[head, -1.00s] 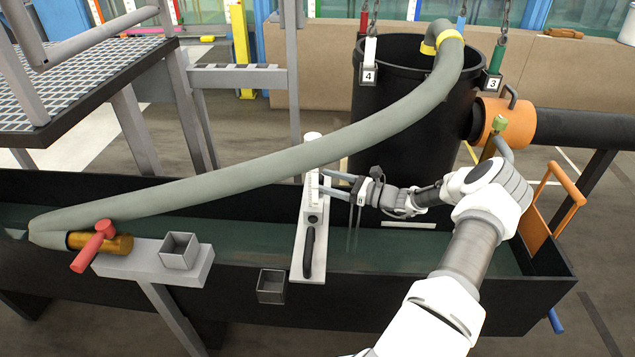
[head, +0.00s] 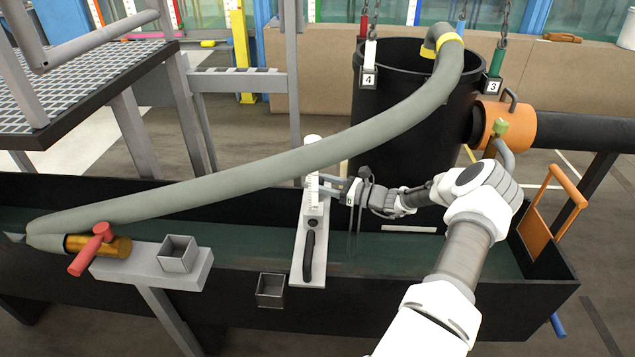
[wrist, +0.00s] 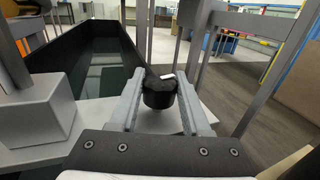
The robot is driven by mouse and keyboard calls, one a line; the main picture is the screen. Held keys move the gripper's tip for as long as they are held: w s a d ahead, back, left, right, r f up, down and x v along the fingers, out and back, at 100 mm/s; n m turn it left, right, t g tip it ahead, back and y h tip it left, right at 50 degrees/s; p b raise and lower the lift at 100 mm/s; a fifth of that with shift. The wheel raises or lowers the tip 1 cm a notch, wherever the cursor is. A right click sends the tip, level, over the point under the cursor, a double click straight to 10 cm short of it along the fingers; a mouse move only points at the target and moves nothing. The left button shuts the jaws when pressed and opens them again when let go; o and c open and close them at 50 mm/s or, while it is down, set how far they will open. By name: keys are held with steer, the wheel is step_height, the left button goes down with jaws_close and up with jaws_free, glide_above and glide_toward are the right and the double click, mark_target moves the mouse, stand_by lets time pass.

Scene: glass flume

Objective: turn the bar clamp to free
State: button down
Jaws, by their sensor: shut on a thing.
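The bar clamp (wrist: 158,92) shows in the wrist view as a dark knob with a small white mark on top, on a pale grey plate. My gripper (wrist: 159,84) has one finger on each side of it and is shut on it near the tips. In the head view my gripper (head: 316,184) reaches in from the right, its tips beside and partly behind a white graduated post (head: 313,172). That post stands on the grey bar (head: 301,262) across the flume. The clamp is hidden in the head view, and its exact turn angle is hard to tell.
A thick grey hose (head: 250,170) slopes over the flume (head: 400,270), close above my gripper. A black tank (head: 405,120) stands behind my arm. A black handle (head: 309,255) is on the bar's near end. A red-handled valve (head: 95,245) is at left.

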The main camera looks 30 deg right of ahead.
steer(key=shift+r+m+t+h+p, duration=0.35)
steer(key=shift+m+h+p, duration=0.2)
steer(key=shift+p, duration=0.55)
steer(key=shift+m+t+h+p, duration=0.25)
steer(key=shift+h+p, duration=0.3)
steer(key=shift+f+m+t+h+p, duration=0.1)
steer(key=shift+m+t+h+p, duration=0.2)
steer(key=shift+m+h+p, duration=0.35)
steer(key=shift+f+h+p, duration=0.15)
steer(key=shift+h+p, duration=0.3)
steer(key=shift+f, duration=0.1)
steer(key=shift+c, duration=1.9)
jaws_free()
steer(key=shift+s, duration=0.15)
